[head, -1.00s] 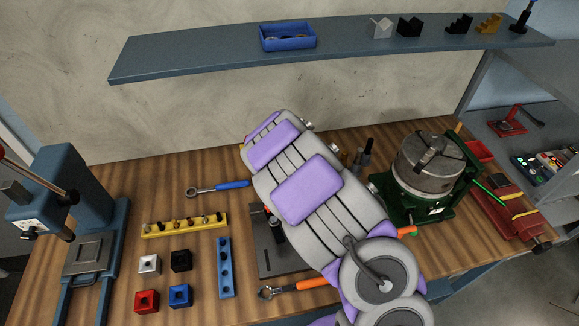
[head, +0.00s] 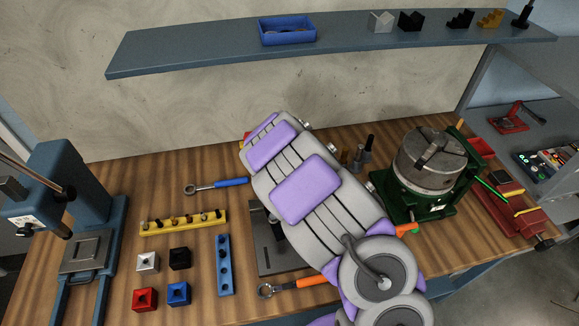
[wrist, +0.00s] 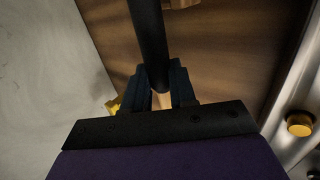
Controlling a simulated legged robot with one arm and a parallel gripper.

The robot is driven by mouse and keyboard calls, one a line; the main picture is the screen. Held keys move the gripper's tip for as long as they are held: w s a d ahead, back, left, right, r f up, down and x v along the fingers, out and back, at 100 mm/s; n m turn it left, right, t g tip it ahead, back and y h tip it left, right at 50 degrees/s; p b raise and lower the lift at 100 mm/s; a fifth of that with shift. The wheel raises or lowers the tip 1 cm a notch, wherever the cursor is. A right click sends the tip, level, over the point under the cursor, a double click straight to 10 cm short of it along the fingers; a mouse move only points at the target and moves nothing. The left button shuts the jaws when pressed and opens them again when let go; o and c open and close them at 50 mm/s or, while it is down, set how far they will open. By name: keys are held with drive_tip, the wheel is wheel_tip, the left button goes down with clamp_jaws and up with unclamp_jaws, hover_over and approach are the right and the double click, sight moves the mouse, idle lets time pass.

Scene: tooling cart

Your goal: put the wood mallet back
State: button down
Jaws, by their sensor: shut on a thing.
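In the wrist view my gripper (wrist: 160,92) is shut on a dark, rod-like handle (wrist: 148,40) that runs away from the fingers. A pale wood-coloured bit shows between the fingertips. I take the held thing to be the wood mallet, but its head is not clearly seen. A tan piece at the top edge of the wrist view may be part of it; I cannot tell. In the head view my own arm hides the gripper and the held thing. The mallet's place cannot be made out.
A blue shelf (head: 205,54) with a blue bin (head: 288,32) hangs above the wooden bench (head: 120,215). A green-based chuck (head: 432,165) stands right of my arm, with dark upright tools (head: 366,150) between. A press (head: 70,185), wrenches and small blocks lie left.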

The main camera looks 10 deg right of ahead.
drive_tip(key=shift+f, duration=0.15)
drive_tip(key=c, duration=0.8)
unclamp_jaws()
drive_tip(key=shift+c, duration=0.2)
drive_tip(key=p+v, duration=0.5)
drive_tip(key=v, duration=1.2)
drive_tip(key=s+d+r+m+g+h+b, duration=0.1)
drive_tip(key=s+d+r+m+g+h, duration=0.3)
drive_tip(key=s+d+r+m, duration=0.8)
drive_tip(key=s+a+m+g+y, duration=0.1)
drive_tip(key=s+a, duration=0.3)
drive_tip(key=s, duration=0.4)
drive_tip(key=s+a+m+g+y, duration=0.2)
drive_tip(key=s+a+m, duration=0.1)
drive_tip(key=s, duration=0.6)
drive_tip(key=s+a+m+g+y, duration=0.1)
drive_tip(key=s+a, duration=0.3)
drive_tip(key=s, duration=0.4)
drive_tip(key=shift+s+a+m+g+y+b, duration=0.3)
drive_tip(key=shift+s+m+g, duration=0.1)
drive_tip(key=shift+g, duration=0.2)
